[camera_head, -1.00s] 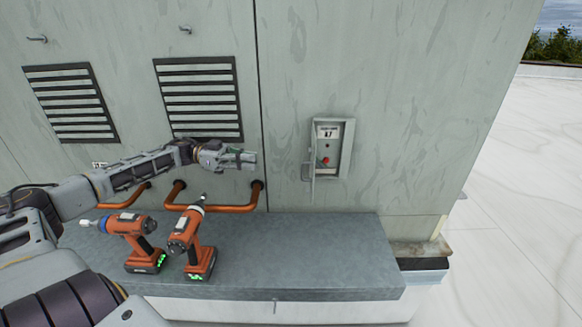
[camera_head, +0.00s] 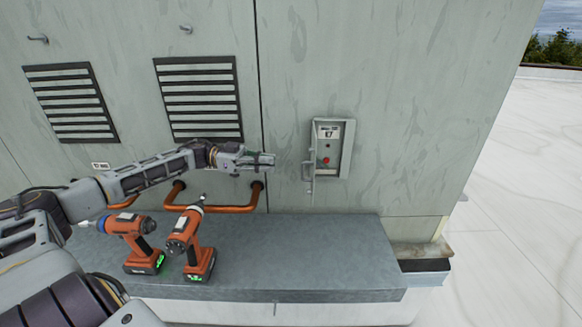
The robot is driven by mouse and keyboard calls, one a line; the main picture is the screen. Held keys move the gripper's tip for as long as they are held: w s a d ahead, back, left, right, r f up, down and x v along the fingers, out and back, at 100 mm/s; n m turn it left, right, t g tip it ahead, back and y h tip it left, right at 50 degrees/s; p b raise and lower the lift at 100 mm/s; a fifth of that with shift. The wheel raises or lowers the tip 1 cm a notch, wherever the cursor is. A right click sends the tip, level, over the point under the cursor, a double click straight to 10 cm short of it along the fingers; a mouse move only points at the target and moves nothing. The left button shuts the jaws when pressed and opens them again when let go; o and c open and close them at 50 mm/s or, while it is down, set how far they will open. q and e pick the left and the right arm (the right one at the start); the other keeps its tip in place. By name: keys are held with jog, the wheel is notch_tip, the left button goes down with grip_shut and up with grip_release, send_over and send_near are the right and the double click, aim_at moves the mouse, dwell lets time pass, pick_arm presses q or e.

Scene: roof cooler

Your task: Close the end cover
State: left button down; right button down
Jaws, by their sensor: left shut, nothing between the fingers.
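The end cover looks like the small hinged door (camera_head: 308,178) on the left side of a grey control box (camera_head: 345,152) on the wall. It stands open, seen nearly edge-on. Inside the box are a label and a red button (camera_head: 326,161). My left gripper (camera_head: 272,160) is shut and empty, to the left of the door and apart from it. My right gripper is not in view.
Two orange power drills (camera_head: 134,240) and (camera_head: 192,240) stand on the grey ledge (camera_head: 310,255) below. Copper pipes (camera_head: 225,209) run from the wall below my left arm. Dark louvred vents (camera_head: 198,98) are on the wall. The ledge's right part is clear.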

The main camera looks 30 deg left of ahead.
aim_at(307, 163)
pick_arm(q)
jog(key=p+x, duration=0.1)
jog(key=x, duration=0.6)
jog(key=shift+d, duration=0.15)
dwell(0.5)
dwell(0.6)
